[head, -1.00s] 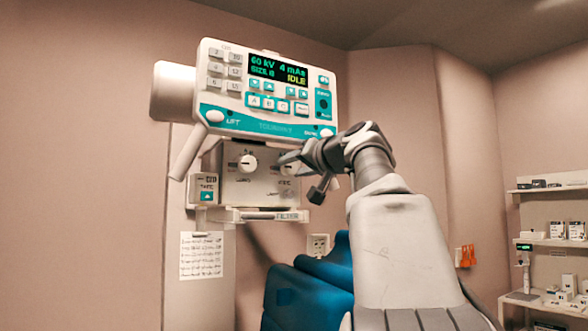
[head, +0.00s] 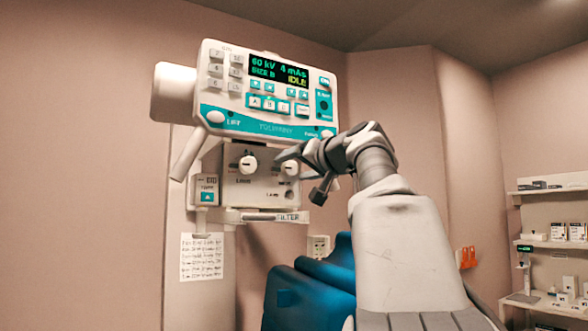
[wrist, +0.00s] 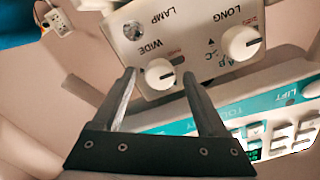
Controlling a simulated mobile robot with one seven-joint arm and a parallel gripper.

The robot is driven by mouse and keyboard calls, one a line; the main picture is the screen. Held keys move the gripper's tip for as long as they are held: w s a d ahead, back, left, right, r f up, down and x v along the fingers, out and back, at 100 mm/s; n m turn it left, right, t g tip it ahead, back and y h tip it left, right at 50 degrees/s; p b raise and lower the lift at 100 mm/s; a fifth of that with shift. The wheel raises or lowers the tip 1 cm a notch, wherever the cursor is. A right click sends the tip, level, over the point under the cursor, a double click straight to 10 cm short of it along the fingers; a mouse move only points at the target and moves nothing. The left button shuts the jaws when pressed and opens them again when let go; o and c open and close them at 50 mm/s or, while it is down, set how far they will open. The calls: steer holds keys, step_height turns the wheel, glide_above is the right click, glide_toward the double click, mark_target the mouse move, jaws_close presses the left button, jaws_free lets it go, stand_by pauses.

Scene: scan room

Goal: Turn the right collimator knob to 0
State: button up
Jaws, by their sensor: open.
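The right collimator knob (head: 288,167) is a round white knob on the white collimator panel (head: 265,186). In the wrist view it is the knob labelled WIDE (wrist: 159,77), seen upside down, with a dark pointer line toward the picture's right. The scale marks beside it are too small to read. The other knob, LONG (wrist: 240,44), is the left one in the head view (head: 248,165). My gripper (head: 304,154) is open just right of the right knob. In the wrist view its two fingers (wrist: 159,84) flank that knob's outline; contact cannot be told.
The control console (head: 268,92) with its display hangs right above the panel. A filter tray (head: 262,217) juts out below it. A blue padded seat (head: 310,285) stands underneath. Shelves (head: 550,245) with small boxes are at the far right.

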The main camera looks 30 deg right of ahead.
steer(key=s+a+b, duration=0.1)
steer(key=s+b, duration=0.2)
steer(key=s, duration=1.4)
steer(key=shift+b, duration=0.35)
